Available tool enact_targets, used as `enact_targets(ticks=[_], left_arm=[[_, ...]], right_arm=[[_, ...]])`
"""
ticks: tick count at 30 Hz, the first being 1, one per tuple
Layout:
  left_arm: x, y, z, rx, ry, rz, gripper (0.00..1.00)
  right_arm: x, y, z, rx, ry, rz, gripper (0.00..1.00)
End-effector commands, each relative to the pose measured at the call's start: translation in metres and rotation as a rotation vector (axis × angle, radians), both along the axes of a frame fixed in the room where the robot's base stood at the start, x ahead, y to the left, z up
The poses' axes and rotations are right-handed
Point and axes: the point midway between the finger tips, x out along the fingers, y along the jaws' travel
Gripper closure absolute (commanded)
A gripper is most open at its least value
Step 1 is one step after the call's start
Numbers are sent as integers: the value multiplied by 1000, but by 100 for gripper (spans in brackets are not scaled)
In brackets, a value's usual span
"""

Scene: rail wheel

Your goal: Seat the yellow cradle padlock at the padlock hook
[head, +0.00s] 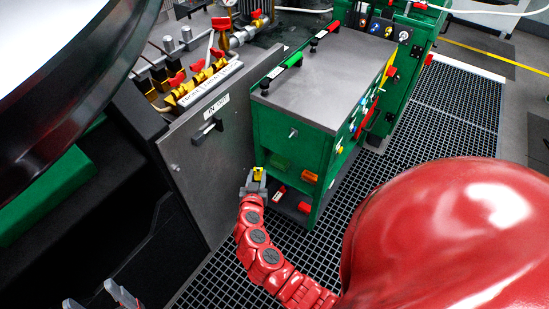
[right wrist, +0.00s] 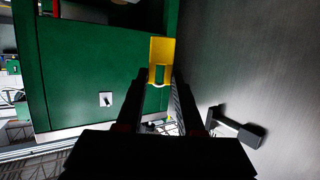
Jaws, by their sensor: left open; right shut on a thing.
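The yellow padlock (head: 258,174) is held at the tip of my red right arm, beside the front of the green cabinet. My right gripper (head: 254,186) is shut on it. In the right wrist view the yellow padlock (right wrist: 161,50) stands out beyond the fingertips of my right gripper (right wrist: 158,78), with a pale curved part at its near end. My left gripper (head: 100,298) is open at the bottom left edge, partly cut off and far from the padlock. I cannot make out the padlock hook for certain in either view.
The green cabinet (head: 290,125) with a grey top stands close beside the padlock. A grey panel (head: 205,155) with a black handle (head: 207,130) stands left of it. Red and yellow valves (head: 200,80) lie behind the panel. The grid floor (head: 440,120) is open at right.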

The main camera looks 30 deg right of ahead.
Motion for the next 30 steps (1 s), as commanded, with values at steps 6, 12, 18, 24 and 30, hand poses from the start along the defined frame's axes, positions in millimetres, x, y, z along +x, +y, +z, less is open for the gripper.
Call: enact_targets(ticks=[6, 12, 18, 24, 30], left_arm=[[0, 0, -27, 0, 0, 0, 32], [0, 0, -36, 0, 0, 0, 32], [0, 0, -35, 0, 0, 0, 32], [0, 0, -36, 0, 0, 0, 32], [0, 0, -49, 0, 0, 0, 32]], right_arm=[[4, -39, 40, 7, -12, -313, 100], [-6, -58, 70, 5, -3, -497, 100], [-10, -61, 76, 2, 3, -529, 100], [-9, -61, 76, 1, 2, -527, 100], [-10, -58, 73, 2, -3, -525, 100]])
